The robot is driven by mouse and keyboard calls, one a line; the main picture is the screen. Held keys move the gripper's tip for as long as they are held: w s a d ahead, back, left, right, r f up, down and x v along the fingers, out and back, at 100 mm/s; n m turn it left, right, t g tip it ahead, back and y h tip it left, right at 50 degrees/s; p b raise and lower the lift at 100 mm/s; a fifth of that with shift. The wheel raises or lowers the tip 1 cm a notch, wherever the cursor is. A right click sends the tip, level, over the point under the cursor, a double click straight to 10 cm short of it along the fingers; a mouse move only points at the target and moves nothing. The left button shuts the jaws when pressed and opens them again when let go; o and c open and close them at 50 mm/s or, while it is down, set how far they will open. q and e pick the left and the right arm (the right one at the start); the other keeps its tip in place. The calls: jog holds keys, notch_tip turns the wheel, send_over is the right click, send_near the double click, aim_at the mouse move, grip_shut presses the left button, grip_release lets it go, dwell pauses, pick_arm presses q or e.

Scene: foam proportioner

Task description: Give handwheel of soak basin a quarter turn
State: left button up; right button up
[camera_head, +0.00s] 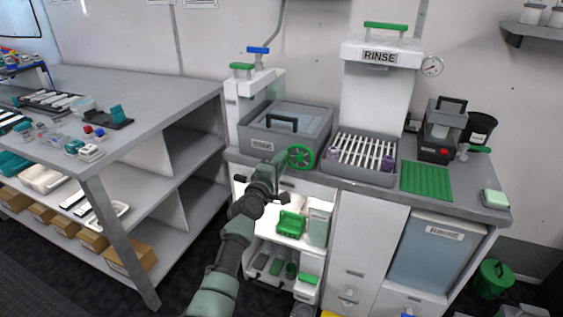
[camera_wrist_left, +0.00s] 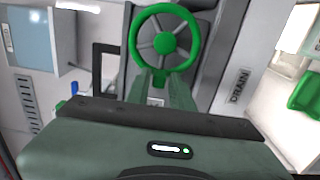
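The green handwheel (camera_head: 300,157) sits on the front of the grey lidded soak basin (camera_head: 318,131), at the basin's right front corner. In the left wrist view the handwheel (camera_wrist_left: 165,42) fills the upper middle, with a round hub and several spokes. My left gripper (camera_head: 283,160) is just left of the wheel in the head view. In the left wrist view its fingers (camera_wrist_left: 163,75) reach the wheel's lower rim and overlap it. I cannot tell whether they touch or grip the rim. My right gripper is in neither view.
A rinse station with a rack (camera_head: 364,152) stands right of the basin. An open cabinet below holds a green bin (camera_head: 291,224). A grey workbench (camera_head: 150,95) with small parts is on the left. A DRAIN label (camera_wrist_left: 238,87) is right of the wheel in the wrist view.

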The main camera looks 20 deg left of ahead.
pick_arm(q)
jog(key=shift+o, duration=0.6)
jog(key=s+p, duration=0.1)
jog(key=s, duration=0.6)
jog(key=shift+s, duration=0.4)
jog(key=shift+a+f, duration=0.1)
